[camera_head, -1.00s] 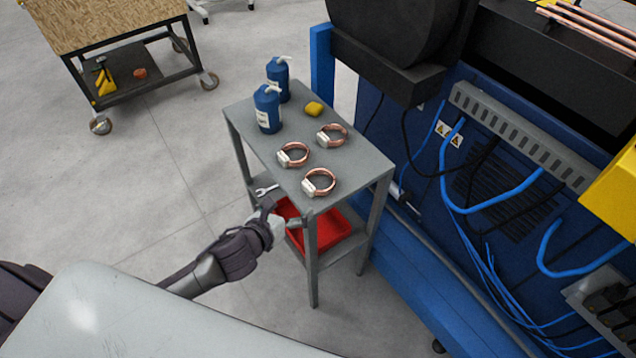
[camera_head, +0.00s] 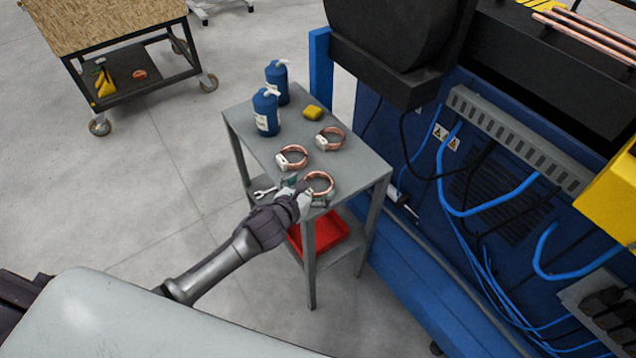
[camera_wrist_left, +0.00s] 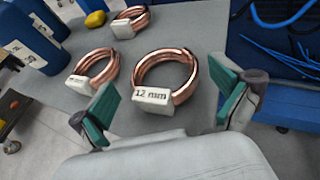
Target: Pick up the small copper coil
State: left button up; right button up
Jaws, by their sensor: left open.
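Three copper coils with white label tags lie on a grey cart top. The nearest coil (camera_head: 332,183) has a tag reading "12 mm" in the left wrist view (camera_wrist_left: 188,88). A second coil (camera_head: 304,156) lies behind it to the left, also in the wrist view (camera_wrist_left: 109,72). The third coil (camera_head: 343,135) is farthest, near the top of the wrist view (camera_wrist_left: 141,22). The tags of these two are not readable. My left gripper (camera_head: 305,190) is open and empty at the cart's near edge. In the wrist view its green-padded fingers (camera_wrist_left: 165,88) stand either side of the nearest coil.
A red bin (camera_head: 330,232) sits on the lower shelf. A large blue machine (camera_head: 470,225) stands close on the right.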

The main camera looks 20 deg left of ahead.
aim_at(324, 176)
pick_arm(q)
jog(key=shift+x, duration=1.8)
jog(key=shift+s+d+f, duration=0.1)
jog(key=c, duration=0.9)
jog(key=shift+c, duration=0.6)
